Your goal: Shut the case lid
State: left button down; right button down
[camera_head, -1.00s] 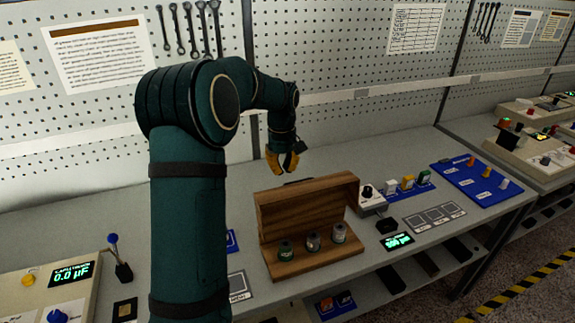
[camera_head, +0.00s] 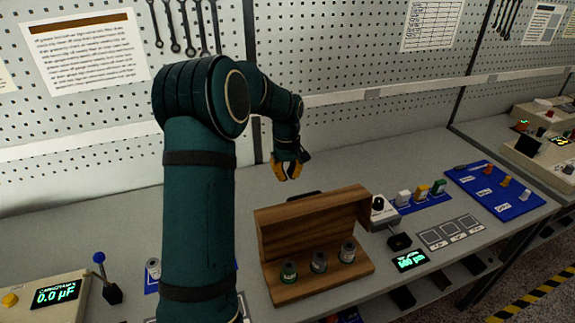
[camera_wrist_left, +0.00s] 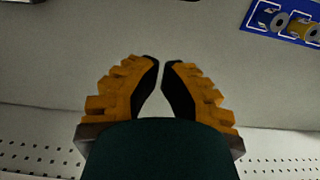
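The wooden case (camera_head: 315,279) is open on the bench. Its lid (camera_head: 312,222) stands raised along the back edge, with a dark handle (camera_head: 304,194) showing behind it. My right gripper is not in view.
A blue board (camera_head: 500,205) and a switch box (camera_head: 382,212) are right of the case. A capacitance meter (camera_head: 45,297) is at the far left. The pegboard wall (camera_head: 350,60) rises behind. Bare bench lies behind the case. A blue mat (camera_wrist_left: 262,18) shows in the left wrist view.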

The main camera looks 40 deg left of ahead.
pick_arm(q)
jog(key=d+f, duration=0.1)
jog(key=s+d+f, duration=0.1)
jog(key=d+f, duration=0.1)
jog(key=shift+s+d+f, duration=0.1)
jog(key=shift+s+d, duration=0.1)
jog(key=shift+s, duration=0.1)
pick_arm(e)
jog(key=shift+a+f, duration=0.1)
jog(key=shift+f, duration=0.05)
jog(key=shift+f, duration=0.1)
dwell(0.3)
